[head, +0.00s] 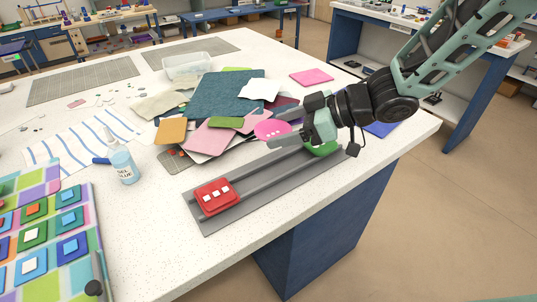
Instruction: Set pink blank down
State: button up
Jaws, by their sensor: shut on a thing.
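The pink blank (268,129) is a flat pink piece with a rounded edge and small pale spots. My gripper (287,137) is shut on it and holds it out to the left of the fingers. The blank appears over the right edge of the pile of sheets; I cannot tell how high it is above them. The fingers hide its right part.
A grey rail track (258,186) with a red block (213,203) lies in front. A green piece (322,149) shows under my gripper. The front right tabletop is clear.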

jog(key=shift+w+f, duration=0.2)
jog(key=shift+f, duration=0.15)
notch_tip(320, 180, down, 9)
jog(key=shift+f+b, duration=0.1)
jog(key=shift+b, duration=0.4)
jog(key=shift+f, duration=0.2)
jog(key=o, duration=1.1)
jog(key=shift+r, duration=0.15)
